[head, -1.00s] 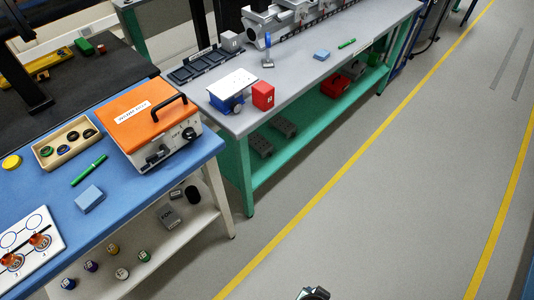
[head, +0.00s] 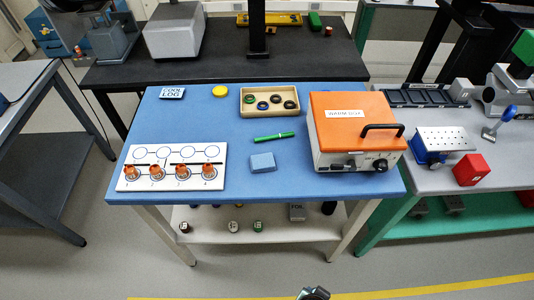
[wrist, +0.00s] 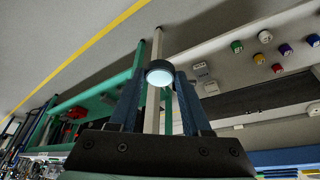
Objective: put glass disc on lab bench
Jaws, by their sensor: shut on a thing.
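My gripper (wrist: 159,88) is shut on the glass disc (wrist: 159,76), a pale, bluish round pane with a dark rim, held between the blue fingertips in the wrist view. In the head view only a small dark part of my arm's end shows at the bottom edge, and I cannot make out the disc there. The blue-topped lab bench (head: 325,189) stands ahead, beyond my gripper. Its top has bare areas at the front middle and around the blue block (head: 263,162).
On the blue bench are a white board with orange-topped pieces (head: 171,181), a wooden tray of discs (head: 270,113), a green pen (head: 274,137) and an orange-lidded warm disk box (head: 352,110). A black bench (head: 200,75) stands behind; a green-framed bench (head: 440,229) adjoins right.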

